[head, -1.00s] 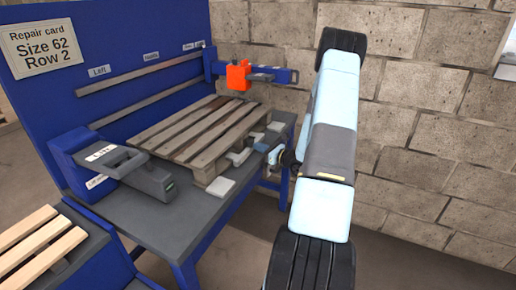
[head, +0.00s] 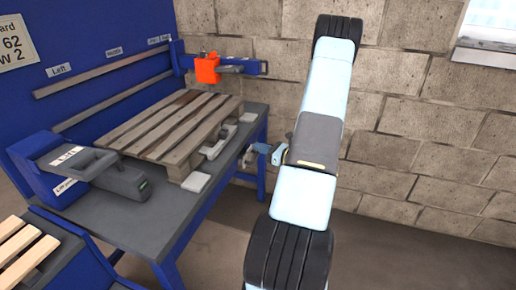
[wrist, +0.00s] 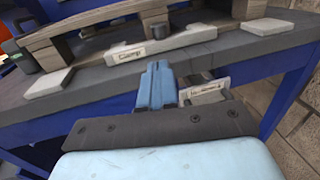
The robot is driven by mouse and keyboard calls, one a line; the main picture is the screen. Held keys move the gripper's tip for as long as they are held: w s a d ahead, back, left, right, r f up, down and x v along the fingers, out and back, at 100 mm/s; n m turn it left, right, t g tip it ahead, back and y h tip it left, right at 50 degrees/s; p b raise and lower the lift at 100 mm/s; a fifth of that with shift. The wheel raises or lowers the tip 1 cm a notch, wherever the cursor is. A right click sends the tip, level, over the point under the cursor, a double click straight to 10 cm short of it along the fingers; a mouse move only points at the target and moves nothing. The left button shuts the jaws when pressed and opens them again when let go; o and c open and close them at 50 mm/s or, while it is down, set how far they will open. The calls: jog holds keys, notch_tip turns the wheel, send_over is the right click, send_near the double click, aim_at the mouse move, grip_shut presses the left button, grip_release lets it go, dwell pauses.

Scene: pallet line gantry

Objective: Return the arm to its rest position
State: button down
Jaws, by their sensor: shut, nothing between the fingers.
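My arm rises across the middle right of the head view, in front of the block wall. My gripper (wrist: 157,85) shows in the wrist view, with its blue fingers together and nothing between them. In that view it appears in front of the bench's front edge, below the wooden pallet (wrist: 90,32). In the head view the gripper (head: 261,149) is small and partly hidden by my arm, just right of the bench edge.
The pallet (head: 166,122) lies on the grey bench top (head: 150,213) with its blue frame. A grey handled tool (head: 109,170) stands at the bench's left end. An orange block (head: 207,68) sits on a rail behind the pallet. The floor right of the bench is clear.

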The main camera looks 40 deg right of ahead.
dwell(0.4)
jog(key=s+a+r+n+g+y, duration=0.25)
jog(key=a+r+n+g, duration=0.35)
jog(key=a+r+n, duration=0.45)
jog(key=s+a+r+n+g+y, duration=0.25)
jog(key=a+r+n+g, duration=0.45)
jog(key=a, duration=0.6)
jog(key=s+a+r+n+t+h, duration=0.1)
jog(key=s+a+r+n+h, duration=0.2)
jog(key=s+r+n+h, duration=0.3)
jog(key=s+a+r+n+t+h, duration=0.1)
jog(key=s+a+r+n+h, duration=0.2)
jog(key=s, duration=1)
notch_tip(320, 180, up, 6)
jog(key=n+h, duration=0.2)
jog(key=n, duration=0.3)
jog(key=shift+r+h, duration=0.2)
jog(key=shift+h, duration=0.2)
